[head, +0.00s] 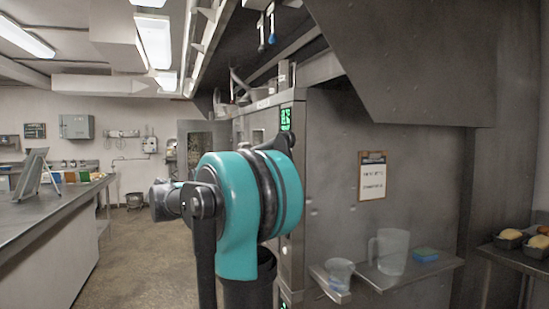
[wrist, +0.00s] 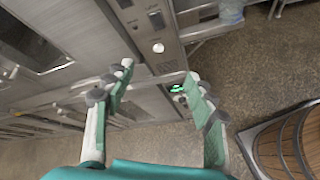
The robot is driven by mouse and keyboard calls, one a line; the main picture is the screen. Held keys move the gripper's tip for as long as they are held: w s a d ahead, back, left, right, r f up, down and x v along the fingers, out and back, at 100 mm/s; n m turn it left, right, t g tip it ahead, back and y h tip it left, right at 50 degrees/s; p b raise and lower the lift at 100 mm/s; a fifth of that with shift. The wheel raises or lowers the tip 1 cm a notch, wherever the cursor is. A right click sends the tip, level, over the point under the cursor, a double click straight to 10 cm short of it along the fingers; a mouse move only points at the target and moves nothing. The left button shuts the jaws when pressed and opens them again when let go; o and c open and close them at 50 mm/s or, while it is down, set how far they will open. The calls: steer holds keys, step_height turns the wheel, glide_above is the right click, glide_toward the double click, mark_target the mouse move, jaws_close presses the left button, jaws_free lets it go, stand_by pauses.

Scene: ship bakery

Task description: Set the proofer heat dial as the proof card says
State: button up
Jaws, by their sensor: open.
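A clipboard card (head: 373,176) hangs on the steel wall right of my arm in the head view. It has two short lines, too small to read. A steel cabinet's narrow control column (head: 287,118) with a green display stands behind my arm. In the wrist view, a control strip (wrist: 149,31) carries a pale round knob (wrist: 158,47). A green-lit display (wrist: 177,88) with another small knob below it shows near the right finger. I cannot tell which knob is the heat dial. My gripper (wrist: 160,72) is open and empty, apart from the knobs; the head view does not show its fingers clearly.
Bread tins (head: 510,238) stand far right. The left aisle floor is clear.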

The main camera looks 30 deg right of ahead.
steer(key=w+r+n+g+h, duration=0.1)
steer(key=w+r+g+h, duration=0.15)
steer(key=r, duration=0.85)
steer(key=w+r+n+g+h, duration=0.1)
steer(key=w+r+g+h, duration=0.15)
steer(key=r, duration=0.85)
steer(key=s+d, duration=0.2)
steer(key=d, duration=0.6)
steer(key=s+d+t, duration=0.1)
steer(key=s+d, duration=0.2)
steer(key=d, duration=0.5)
steer(key=shift+d+r, duration=0.15)
steer(key=shift+d, duration=0.2)
steer(key=shift+c, duration=0.4)
steer(key=c, duration=1.1)
